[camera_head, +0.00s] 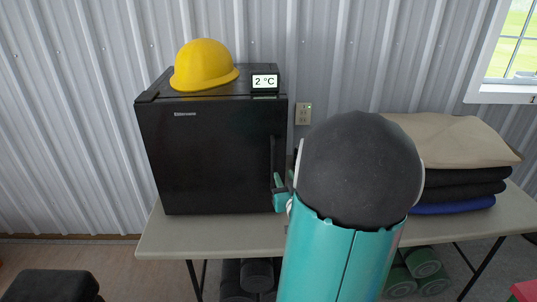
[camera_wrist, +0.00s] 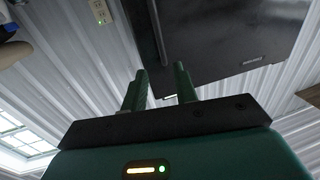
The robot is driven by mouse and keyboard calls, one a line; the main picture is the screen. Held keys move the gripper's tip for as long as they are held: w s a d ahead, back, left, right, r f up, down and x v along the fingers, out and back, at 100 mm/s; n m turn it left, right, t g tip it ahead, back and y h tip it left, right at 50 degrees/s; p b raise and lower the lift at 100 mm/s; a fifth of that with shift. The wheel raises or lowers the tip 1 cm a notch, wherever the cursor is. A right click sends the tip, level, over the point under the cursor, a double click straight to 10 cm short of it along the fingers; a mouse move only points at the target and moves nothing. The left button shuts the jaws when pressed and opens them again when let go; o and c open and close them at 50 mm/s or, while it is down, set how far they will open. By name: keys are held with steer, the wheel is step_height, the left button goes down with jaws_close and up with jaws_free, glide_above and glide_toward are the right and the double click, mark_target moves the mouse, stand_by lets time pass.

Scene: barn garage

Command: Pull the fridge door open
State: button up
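The black fridge (camera_head: 215,155) stands on the table with its door shut. Its dark vertical handle (camera_head: 275,158) runs along the door's right edge. In the wrist view the fridge door (camera_wrist: 225,35) fills the upper right, turned over, with the handle (camera_wrist: 157,32) as a long bar. My gripper (camera_head: 280,190) is at the handle's lower part in the head view, partly hidden by my arm. In the wrist view my gripper (camera_wrist: 160,70) is open, its two green fingers apart. The handle's end shows just beyond and between the fingertips; I cannot tell whether they touch it.
A yellow hard hat (camera_head: 204,65) and a 2 °C display (camera_head: 265,82) sit on the fridge. Folded cloths (camera_head: 455,150) are stacked at the table's right. The table (camera_head: 215,236) front is clear. A black seat-like object (camera_head: 48,285) is at lower left.

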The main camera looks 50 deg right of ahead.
mark_target(273, 156)
steer(key=x, duration=1.3)
steer(key=shift+a, duration=0.1)
steer(key=shift+c, duration=0.2)
jaws_close()
